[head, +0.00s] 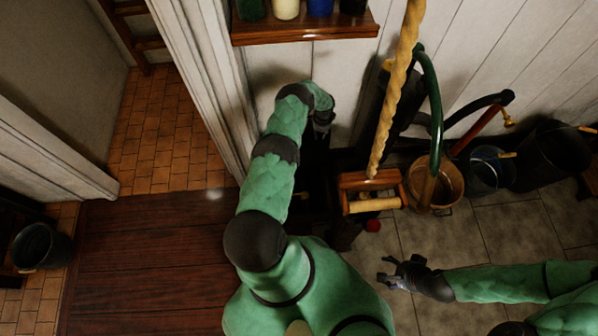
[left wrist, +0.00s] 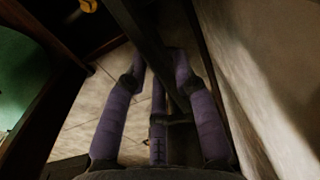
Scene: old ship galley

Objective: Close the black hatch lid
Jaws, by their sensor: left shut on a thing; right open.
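My left arm reaches to the wall in the head view. Its gripper (head: 322,122) is partly hidden by the arm, beside a dark upright shape (head: 316,165) that may be the black hatch lid; shadow hides its outline. In the left wrist view, my left gripper (left wrist: 166,65) has its purple fingers around a dark flat bar (left wrist: 150,42), which looks like a lid edge or handle. It is shut on this bar. My right gripper (head: 388,272) is open and empty over the grey tiles, well away from the dark shape.
A wooden box with a roller (head: 370,192), a thick rope (head: 395,90), a wicker basket (head: 443,183) and dark buckets (head: 550,150) crowd the wall on the right. A shelf (head: 305,30) with jars hangs above. Dark planks (head: 150,260) lie clear at left.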

